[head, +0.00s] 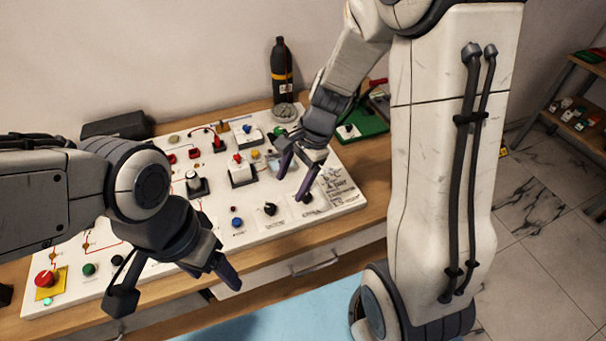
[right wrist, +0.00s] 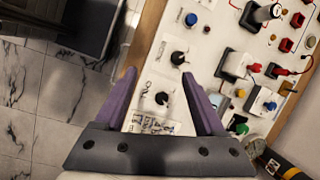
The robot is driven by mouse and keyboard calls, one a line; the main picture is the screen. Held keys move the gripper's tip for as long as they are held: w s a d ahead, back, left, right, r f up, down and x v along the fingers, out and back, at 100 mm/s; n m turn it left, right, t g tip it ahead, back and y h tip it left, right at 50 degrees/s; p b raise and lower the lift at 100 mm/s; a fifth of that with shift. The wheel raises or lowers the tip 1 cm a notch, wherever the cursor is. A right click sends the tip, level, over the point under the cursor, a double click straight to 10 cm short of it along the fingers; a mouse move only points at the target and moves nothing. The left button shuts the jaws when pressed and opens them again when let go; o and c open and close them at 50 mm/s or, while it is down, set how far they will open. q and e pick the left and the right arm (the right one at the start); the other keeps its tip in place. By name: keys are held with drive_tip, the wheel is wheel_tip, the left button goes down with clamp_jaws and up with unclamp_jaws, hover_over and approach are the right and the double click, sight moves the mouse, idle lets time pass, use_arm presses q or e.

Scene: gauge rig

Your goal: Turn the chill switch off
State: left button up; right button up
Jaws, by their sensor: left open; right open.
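Two black rotary knobs stand on the front part of the white panel. One knob (head: 270,209) is left of my right gripper (head: 292,186) in the head view; the other knob (head: 308,198) is close by its fingertips. In the right wrist view the nearer knob (right wrist: 163,98) shows between the open purple fingers of my right gripper (right wrist: 159,76), and the other knob (right wrist: 178,58) lies just beyond the tips. Their labels are too small to read, so I cannot tell which is the chill switch. My left gripper (head: 176,286) is open and empty over the panel's front edge.
The white panel (head: 335,205) carries several other controls, including a blue button (head: 237,222), a red emergency button (head: 46,279) and a toggle block (head: 242,174). A dark bottle (head: 282,75) stands behind it. The wooden table edge (head: 375,205) borders the panel.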

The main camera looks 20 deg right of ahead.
sight(307, 195)
drive_tip(key=w+d+f+m+t, duration=0.1)
drive_tip(key=w+d+f+m, duration=0.3)
drive_tip(key=d+m, duration=0.5)
drive_tip(key=shift+n, duration=0.3)
drive_tip(key=x, duration=1)
drive_tip(key=shift+w+d+f, duration=0.1)
drive_tip(key=shift+d+f, duration=0.05)
drive_tip(key=shift+d, duration=0.1)
clamp_jaws()
